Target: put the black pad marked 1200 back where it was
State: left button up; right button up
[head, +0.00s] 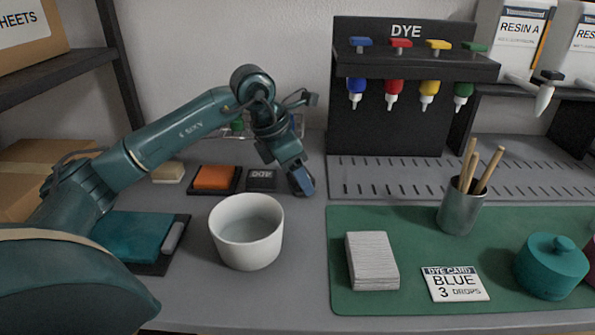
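My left gripper (300,181) points down over the grey table, behind and right of the white bowl. A dark blue-black shape shows at its fingertips; I cannot tell if it is a finger or a held pad. Just left of it lies a small dark block or plate (262,180) with pale lettering that I cannot read surely. No marking 1200 is legible. An orange pad (214,177) sits on a black base left of that, and a cream block (168,173) lies farther left. My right gripper is out of view.
The white bowl (246,245) stands in front of the gripper. A green mat (415,300) holds a card stack, a dye card, a metal cup with sticks and a teal pot. The dye rack (391,120) stands behind.

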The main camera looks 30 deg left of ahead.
pick_arm(q)
jog(key=shift+o, duration=1.4)
jog(key=shift+r, duration=0.1)
jog(key=shift+r, duration=0.3)
jog(key=p+v, duration=0.3)
jog(key=v, duration=0.8)
jog(key=shift+r, duration=0.25)
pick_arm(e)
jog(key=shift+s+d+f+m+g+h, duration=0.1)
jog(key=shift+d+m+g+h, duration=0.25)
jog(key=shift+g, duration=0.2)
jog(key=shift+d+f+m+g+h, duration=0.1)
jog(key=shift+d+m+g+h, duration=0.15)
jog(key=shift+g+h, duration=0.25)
pick_arm(q)
jog(key=shift+s, duration=0.15)
